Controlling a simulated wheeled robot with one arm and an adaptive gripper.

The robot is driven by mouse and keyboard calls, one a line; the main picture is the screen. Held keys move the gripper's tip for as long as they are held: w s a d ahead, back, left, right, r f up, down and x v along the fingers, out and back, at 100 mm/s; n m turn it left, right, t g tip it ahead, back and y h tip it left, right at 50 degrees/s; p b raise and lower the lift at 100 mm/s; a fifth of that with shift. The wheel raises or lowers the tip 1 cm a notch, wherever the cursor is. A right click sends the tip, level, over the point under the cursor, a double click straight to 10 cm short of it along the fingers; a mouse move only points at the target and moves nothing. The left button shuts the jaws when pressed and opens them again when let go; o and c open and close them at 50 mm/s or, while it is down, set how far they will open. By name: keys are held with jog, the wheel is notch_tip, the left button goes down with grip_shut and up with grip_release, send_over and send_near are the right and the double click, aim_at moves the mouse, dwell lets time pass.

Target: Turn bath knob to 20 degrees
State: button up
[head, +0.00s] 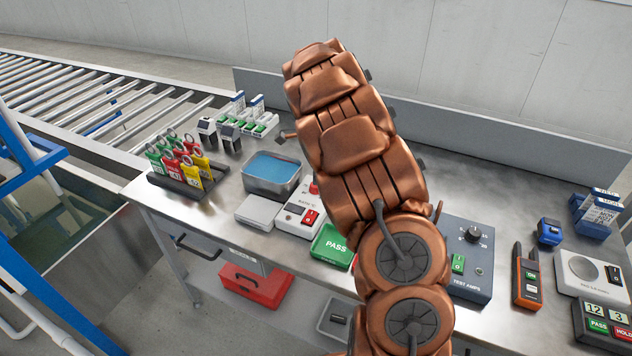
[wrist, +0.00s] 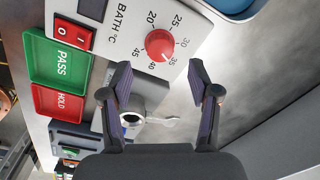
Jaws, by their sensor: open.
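The bath knob is a round red knob (wrist: 160,45) on a white control box (wrist: 190,20) marked BATH °C, with a printed scale from 20 to 45. My gripper (wrist: 160,80) is open and empty in the wrist view. Its two fingertips are apart, to either side of the knob's line and short of it, not touching it. The head view hides the gripper behind my arm.
A blue-filled bath tray (head: 272,172) stands behind the box. A red rocker switch (wrist: 70,33) is on the box. A TEST AMPS box (head: 465,270) stands right.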

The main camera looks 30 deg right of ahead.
aim_at(316, 187)
notch_tip(316, 187, down, 5)
jog(key=shift+f+p, duration=0.15)
jog(key=shift+p, duration=0.4)
jog(key=c, duration=1.2)
jog(key=shift+o, duration=0.2)
